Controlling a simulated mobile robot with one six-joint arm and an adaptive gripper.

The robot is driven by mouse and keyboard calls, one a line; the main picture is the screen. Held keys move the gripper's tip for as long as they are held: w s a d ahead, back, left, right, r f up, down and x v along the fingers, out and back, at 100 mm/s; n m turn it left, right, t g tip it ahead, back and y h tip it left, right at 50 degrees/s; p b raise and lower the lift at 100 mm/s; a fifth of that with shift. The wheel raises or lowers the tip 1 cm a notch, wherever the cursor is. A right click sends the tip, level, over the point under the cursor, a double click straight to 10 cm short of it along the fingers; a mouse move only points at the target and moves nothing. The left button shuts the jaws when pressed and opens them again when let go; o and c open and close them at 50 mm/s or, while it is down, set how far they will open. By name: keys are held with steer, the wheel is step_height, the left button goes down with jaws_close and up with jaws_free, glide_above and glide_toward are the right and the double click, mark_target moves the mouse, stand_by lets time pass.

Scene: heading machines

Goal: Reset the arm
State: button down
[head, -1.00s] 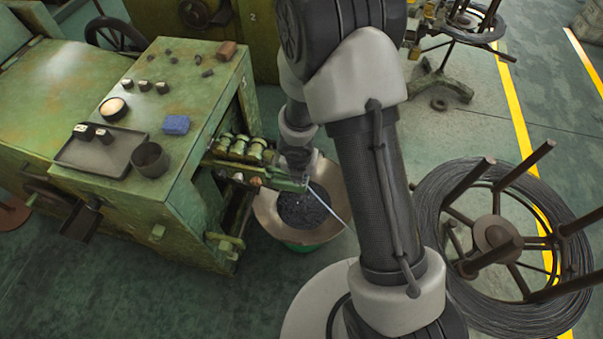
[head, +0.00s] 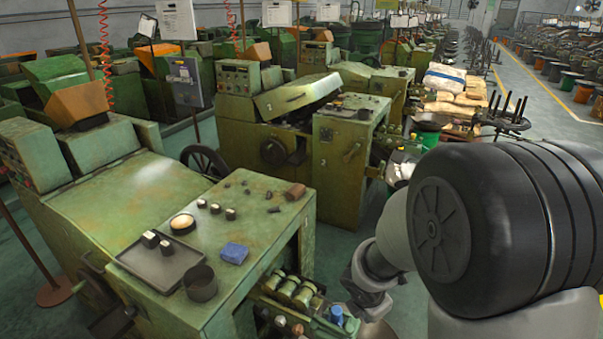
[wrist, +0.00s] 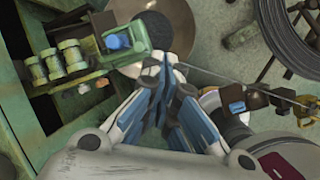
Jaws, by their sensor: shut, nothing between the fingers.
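My gripper (wrist: 168,75) shows in the wrist view with its blue and white fingers together at the tips, shut and empty. It is above the floor beside the green machine's roller end (wrist: 70,62). In the head view my dark arm fills the lower right and hides the gripper. A blue part (wrist: 117,41) sits on the machine's end near the fingertips.
The green machine's top (head: 250,200) holds a tray (head: 160,262), a dark cup (head: 200,283), a blue block (head: 234,253) and small knobs. A round pan (wrist: 150,30) and a wire coil (wrist: 285,35) lie beyond the fingers. A thin wire crosses there.

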steer(key=s+d+r+m+b, duration=0.2)
steer(key=s+r+m+b, duration=0.1)
steer(key=s+r+m, duration=1.35)
steer(key=s+a+m+t+y+b, duration=0.1)
steer(key=s+a+m+y, duration=0.1)
steer(key=s+a+m, duration=0.2)
steer(key=s+m, duration=0.1)
steer(key=m, duration=0.2)
steer(key=shift+s+a+f, duration=0.2)
steer(key=shift+s+f, duration=0.05)
steer(key=shift+f, duration=0.05)
steer(key=shift+d+m, duration=0.15)
steer(key=shift+m, duration=0.2)
